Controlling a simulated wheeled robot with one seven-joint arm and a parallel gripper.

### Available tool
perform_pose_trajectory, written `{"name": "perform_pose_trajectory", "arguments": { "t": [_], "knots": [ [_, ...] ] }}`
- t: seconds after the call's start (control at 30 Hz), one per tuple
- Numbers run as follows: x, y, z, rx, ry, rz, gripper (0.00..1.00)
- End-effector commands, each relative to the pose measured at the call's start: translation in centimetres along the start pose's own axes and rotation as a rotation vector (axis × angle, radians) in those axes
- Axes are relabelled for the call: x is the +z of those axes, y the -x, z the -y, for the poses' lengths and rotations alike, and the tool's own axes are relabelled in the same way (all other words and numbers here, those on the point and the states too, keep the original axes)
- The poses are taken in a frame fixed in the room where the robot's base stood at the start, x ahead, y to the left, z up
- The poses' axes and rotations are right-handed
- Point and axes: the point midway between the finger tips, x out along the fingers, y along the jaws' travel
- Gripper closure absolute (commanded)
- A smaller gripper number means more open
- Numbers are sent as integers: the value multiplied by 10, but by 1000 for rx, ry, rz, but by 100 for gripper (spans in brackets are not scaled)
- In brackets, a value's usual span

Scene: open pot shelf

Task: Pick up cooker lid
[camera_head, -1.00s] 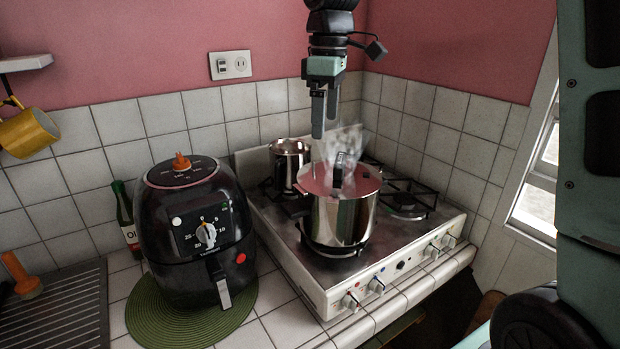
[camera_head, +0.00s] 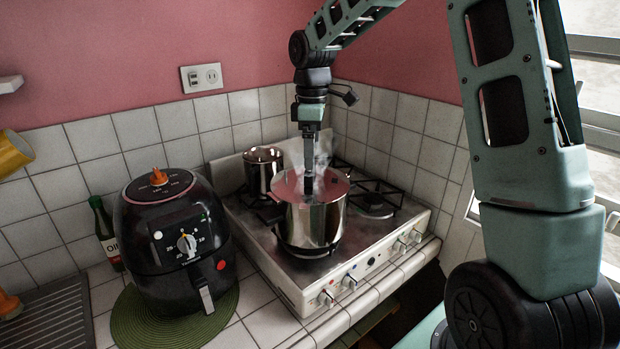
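The cooker lid (camera_head: 290,187) is a shiny disc that reflects the pink wall, with a dark handle at its middle. It lies on a steaming steel pot (camera_head: 311,222) on the stove. My gripper (camera_head: 308,188) points straight down, with its fingertips at the lid's handle. The fingers overlap in this view and cover most of the handle, so I cannot tell whether they are apart or closed on it. The lid sits level on the pot rim.
A second steel pot (camera_head: 263,170) stands behind on the stove (camera_head: 270,262). A black air fryer (camera_head: 175,240) is at the left on a green mat (camera_head: 130,325), with a green bottle (camera_head: 104,232) behind it. Tiled walls close off the back, and a window is at the right.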

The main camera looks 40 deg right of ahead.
Motion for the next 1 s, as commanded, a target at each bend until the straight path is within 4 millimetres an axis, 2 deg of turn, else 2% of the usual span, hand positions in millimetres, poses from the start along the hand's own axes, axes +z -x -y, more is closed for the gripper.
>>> {"name": "perform_pose_trajectory", "arguments": {
  "t": [0.17, 0.5, 0.77, 1.0],
  "knots": [
    [-1, -10, 0, -2, 2, 0, 2],
    [-5, -53, 2, -2, 2, 0, 2],
    [-5, -58, 1, 0, 1, -1, 2],
    [-5, -57, 1, 0, 1, -1, 64]
  ]
}}
